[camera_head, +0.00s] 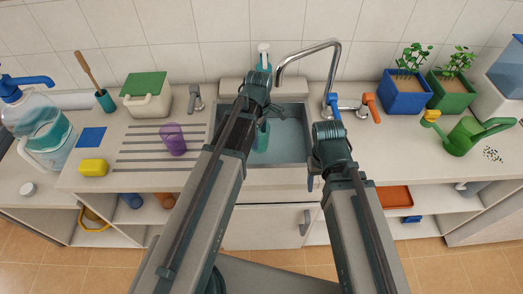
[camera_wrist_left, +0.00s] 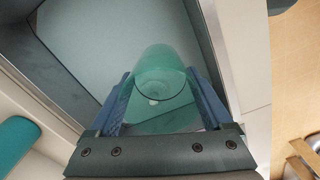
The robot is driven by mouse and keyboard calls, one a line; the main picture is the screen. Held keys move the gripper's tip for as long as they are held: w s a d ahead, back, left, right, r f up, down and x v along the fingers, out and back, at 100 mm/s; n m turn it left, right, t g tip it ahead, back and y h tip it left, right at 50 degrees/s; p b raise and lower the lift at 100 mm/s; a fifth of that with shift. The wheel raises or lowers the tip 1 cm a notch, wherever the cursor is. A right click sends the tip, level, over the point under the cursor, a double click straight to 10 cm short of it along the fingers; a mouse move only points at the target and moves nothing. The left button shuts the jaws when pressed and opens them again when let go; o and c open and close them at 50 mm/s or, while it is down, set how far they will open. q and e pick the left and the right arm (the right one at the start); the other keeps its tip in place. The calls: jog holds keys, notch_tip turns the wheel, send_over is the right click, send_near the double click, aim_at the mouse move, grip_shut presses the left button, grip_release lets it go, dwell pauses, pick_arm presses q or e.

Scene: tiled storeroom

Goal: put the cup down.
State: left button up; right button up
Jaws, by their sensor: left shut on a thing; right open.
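A see-through teal cup (camera_wrist_left: 160,65) is between the blue fingers of my left gripper (camera_wrist_left: 158,88), which is shut on it. In the head view the cup (camera_head: 261,138) shows over the sink basin (camera_head: 288,140), partly hidden by my left arm. I cannot tell whether its base touches the basin floor. My left gripper (camera_head: 263,120) is mostly hidden behind its wrist in that view. My right gripper (camera_head: 311,180) is open and empty at the sink's front right edge, largely hidden by its arm.
A purple cup (camera_head: 173,139) stands on the grooved drainboard (camera_head: 135,160) left of the sink. A tall tap (camera_head: 335,62) arches over the basin from behind. A yellow sponge (camera_head: 93,167) lies further left. A green watering can (camera_head: 470,137) and potted plants stand on the right.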

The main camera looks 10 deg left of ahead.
pick_arm(q)
jog(key=shift+f+b, duration=4.9)
jog(key=shift+f, duration=0.05)
jog(key=shift+f, duration=0.2)
jog(key=o, duration=1.1)
jog(key=shift+r, duration=0.1)
